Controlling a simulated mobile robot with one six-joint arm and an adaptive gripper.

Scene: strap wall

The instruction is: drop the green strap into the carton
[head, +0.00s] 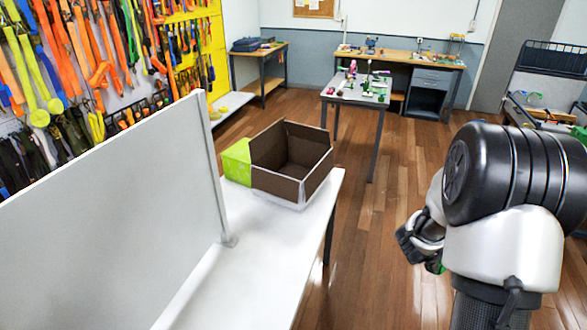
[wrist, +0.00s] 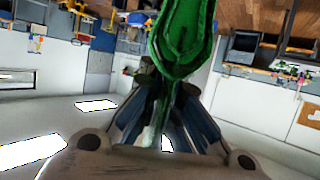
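The green strap (wrist: 183,38) shows large in the wrist view as a folded loop, and its lower part runs between the fingers of my gripper (wrist: 168,80). My gripper is shut on it. In the head view my gripper (head: 422,243) is at the right, beyond the table edge and over the floor, with only a small bit of green below it. The carton (head: 278,186) is open-topped and brown inside, and stands on the white table. My gripper is well to the right of the carton and apart from it.
A lime-green block (head: 237,162) touches the carton's left side. A grey upright panel (head: 120,210) stands on the white table (head: 262,262) at left. Straps hang on the wall behind it. A small table (head: 355,97) with items stands beyond open wooden floor.

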